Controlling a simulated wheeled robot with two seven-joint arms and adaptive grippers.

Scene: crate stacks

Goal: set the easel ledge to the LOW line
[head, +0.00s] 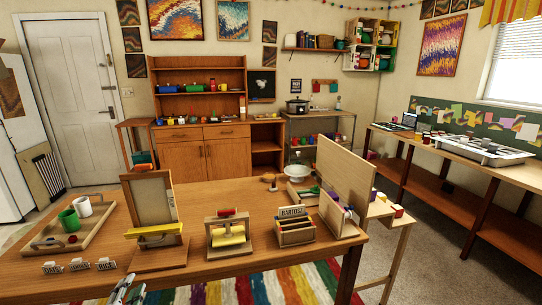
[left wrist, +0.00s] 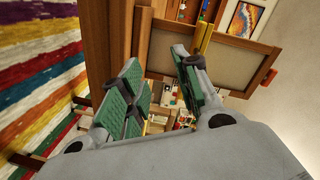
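The wooden easel (head: 152,200) stands upright on a wooden base at the left part of the table. Its yellow ledge (head: 153,231) runs across the lower part of the panel. No LOW line can be read at this size. My left gripper (head: 128,289) is at the table's front edge, in front of and below the easel, apart from it. In the left wrist view, its green-padded fingers (left wrist: 160,88) are apart with nothing between them. Beyond them show the easel's framed panel (left wrist: 215,72) and the yellow ledge (left wrist: 205,36). My right gripper is not in view.
A tray (head: 48,244) with a green and a white mug stands left of the easel. Small word cards (head: 80,265) stand at the front left. A yellow-roller press (head: 228,235) and a card box (head: 294,229) stand to the right.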

